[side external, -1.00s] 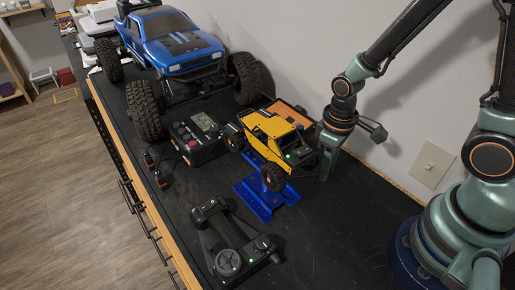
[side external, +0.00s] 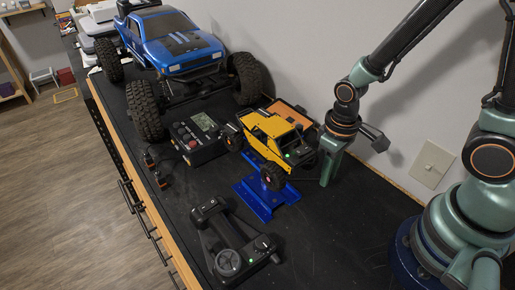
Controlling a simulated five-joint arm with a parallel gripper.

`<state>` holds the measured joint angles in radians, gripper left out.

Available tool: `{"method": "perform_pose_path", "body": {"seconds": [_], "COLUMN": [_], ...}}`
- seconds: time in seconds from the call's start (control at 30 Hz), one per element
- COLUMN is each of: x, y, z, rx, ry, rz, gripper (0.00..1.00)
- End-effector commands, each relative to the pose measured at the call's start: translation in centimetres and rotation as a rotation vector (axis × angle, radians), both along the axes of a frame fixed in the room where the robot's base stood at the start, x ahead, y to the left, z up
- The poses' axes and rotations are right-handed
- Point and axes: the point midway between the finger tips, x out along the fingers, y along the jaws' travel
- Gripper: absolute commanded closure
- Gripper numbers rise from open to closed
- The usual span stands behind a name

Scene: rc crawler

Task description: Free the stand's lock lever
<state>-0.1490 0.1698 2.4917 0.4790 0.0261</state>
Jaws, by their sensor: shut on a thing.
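A small yellow crawler (side external: 272,128) sits on top of a blue stand (side external: 262,205) in the middle of the black bench. A green light shows on the crawler's front. My gripper (side external: 326,178) points down just right of the stand and crawler. Its jaws are shut on the stand's lock lever, low beside the stand. The lever is mostly hidden by the fingers, and its exact position cannot be made out.
A large blue truck (side external: 172,40) stands at the back left. A black transmitter (side external: 232,243) lies in front. The wall is close behind my gripper.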

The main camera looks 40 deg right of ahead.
Motion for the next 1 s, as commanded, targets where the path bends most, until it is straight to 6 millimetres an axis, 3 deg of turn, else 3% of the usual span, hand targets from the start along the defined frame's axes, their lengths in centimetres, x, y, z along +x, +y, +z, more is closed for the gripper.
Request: {"method": "perform_pose_path", "body": {"seconds": [0.27,0.3,0.37,0.77,1.0], "x": [0.1,0.1,0.1,0.0,0.0], "y": [0.1,0.1,0.1,0.0,0.1], "z": [0.1,0.1,0.1,0.3,2.7], "rx": [0.001,0.001,0.001,0.0,0.001], "ry": [-0.007,-0.006,-0.006,-0.002,-0.007], "rz": [-0.011,-0.011,-0.01,-0.008,-0.008], "gripper": [1.0,0.7,0.48,0.48,0.48]}}
